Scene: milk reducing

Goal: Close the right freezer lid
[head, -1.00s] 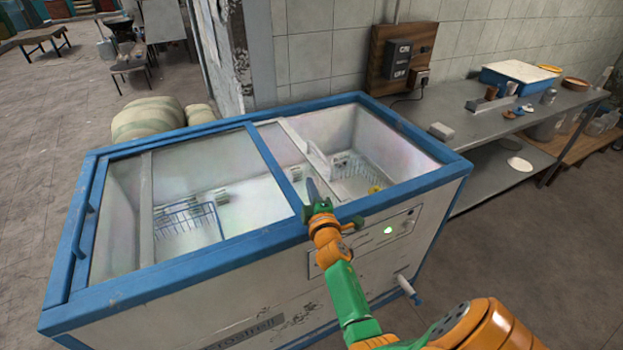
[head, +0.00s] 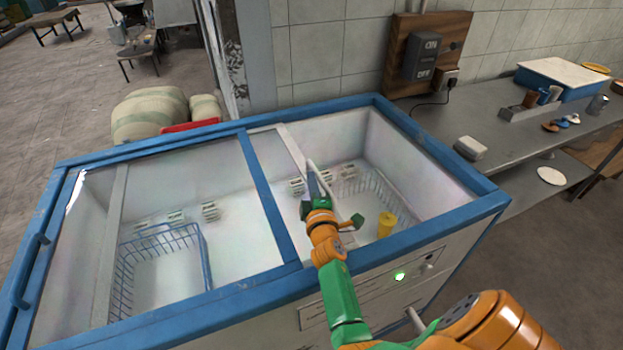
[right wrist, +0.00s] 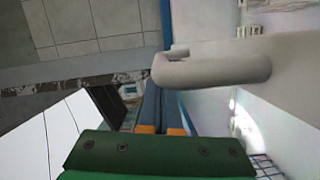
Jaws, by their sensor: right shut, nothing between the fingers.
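The chest freezer (head: 395,258) has a blue rim and sliding glass lids. The right freezer lid (head: 283,143) is slid left, mostly under the blue-framed left lid (head: 262,195), so the right part of the freezer is open. A pale handle (head: 312,164) is on its right edge; the handle (right wrist: 215,70) is large in the right wrist view. My right gripper (head: 313,185) is shut and empty, over the opening beside the handle. In the right wrist view its fingers (right wrist: 163,105) lie close to the handle; contact cannot be told. My left gripper is not in view.
Inside the freezer are wire baskets (head: 122,272) and a yellow item (head: 386,224) at the right. A metal counter (head: 435,118) stands to the right, with a white block (head: 470,147) near the freezer. Sacks (head: 150,115) lie behind the freezer.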

